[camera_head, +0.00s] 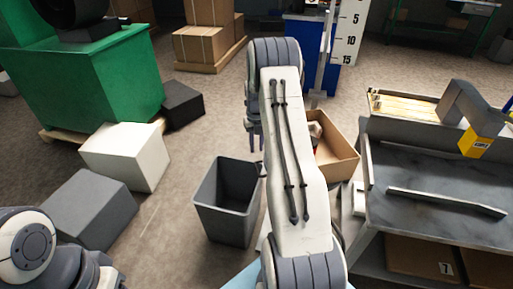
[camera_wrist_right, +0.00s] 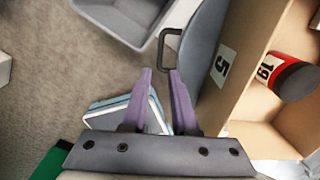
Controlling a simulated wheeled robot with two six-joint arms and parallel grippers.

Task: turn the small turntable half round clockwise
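I cannot pick out a small turntable for certain in either view. In the right wrist view, a grey curved body (camera_wrist_right: 203,52) with a dark handle (camera_wrist_right: 166,46) lies beyond my fingers. I cannot tell whether it is the turntable. My right gripper (camera_head: 256,143) is at the far end of my raised arm in the head view, largely hidden by that arm. In the wrist view my right gripper (camera_wrist_right: 162,72) shows two purple fingers apart, with nothing held between them. My left arm shows at the lower left of the head view, but its gripper is out of view.
A grey bin (camera_head: 226,224) and a cardboard box (camera_head: 342,152) flank my arm. The box holds a red cylinder marked 19 (camera_wrist_right: 288,76). A grey workbench (camera_head: 425,178) stands at right. White (camera_head: 126,157) and grey (camera_head: 90,208) blocks lie left. Open floor lies between.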

